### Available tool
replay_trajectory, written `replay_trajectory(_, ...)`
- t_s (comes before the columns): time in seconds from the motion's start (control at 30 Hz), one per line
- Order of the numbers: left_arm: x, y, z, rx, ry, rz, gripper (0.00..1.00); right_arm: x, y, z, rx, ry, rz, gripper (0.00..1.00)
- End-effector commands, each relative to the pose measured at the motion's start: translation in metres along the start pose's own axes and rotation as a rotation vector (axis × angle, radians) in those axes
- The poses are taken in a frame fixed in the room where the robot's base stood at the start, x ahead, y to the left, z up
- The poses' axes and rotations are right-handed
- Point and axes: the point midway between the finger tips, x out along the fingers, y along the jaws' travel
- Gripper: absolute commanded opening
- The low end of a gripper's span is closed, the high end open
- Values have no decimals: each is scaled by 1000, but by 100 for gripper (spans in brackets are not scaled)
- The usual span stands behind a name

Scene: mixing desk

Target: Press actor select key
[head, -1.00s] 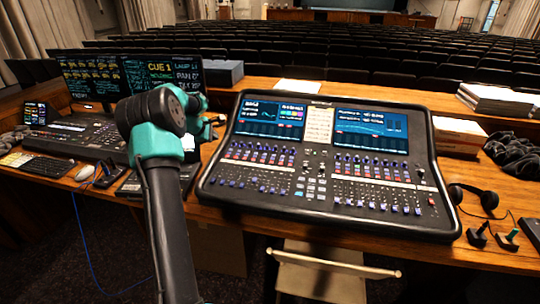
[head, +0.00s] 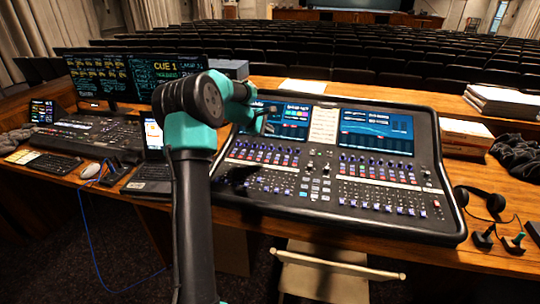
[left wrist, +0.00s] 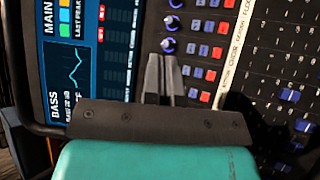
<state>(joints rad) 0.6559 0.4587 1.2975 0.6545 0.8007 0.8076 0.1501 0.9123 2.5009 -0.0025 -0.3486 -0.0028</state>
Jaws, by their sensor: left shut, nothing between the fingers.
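The large mixing console (head: 428,150) fills the middle of the desk in the head view, with two lit screens and rows of knobs, keys and faders. My left gripper (head: 268,129) is over its upper left part, near the left screen's lower edge. In the left wrist view my shut, empty fingers (left wrist: 163,72) point at the console beside blue knobs (left wrist: 169,46) and rows of small red and blue keys (left wrist: 203,74). I cannot read which key is the actor select key. Contact with the surface cannot be told. My right gripper is not in view.
A chair (head: 325,275) stands in front of the desk.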

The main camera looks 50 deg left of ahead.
Motion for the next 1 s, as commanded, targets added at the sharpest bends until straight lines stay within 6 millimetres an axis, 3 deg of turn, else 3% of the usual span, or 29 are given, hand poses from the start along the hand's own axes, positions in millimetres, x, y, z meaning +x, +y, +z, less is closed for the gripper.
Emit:
replay_trajectory(0.37,11,-8,-9,-2,1,-1,0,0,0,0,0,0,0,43)
replay_trajectory(1.0,57,-42,-43,-2,1,-1,0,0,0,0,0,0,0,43)
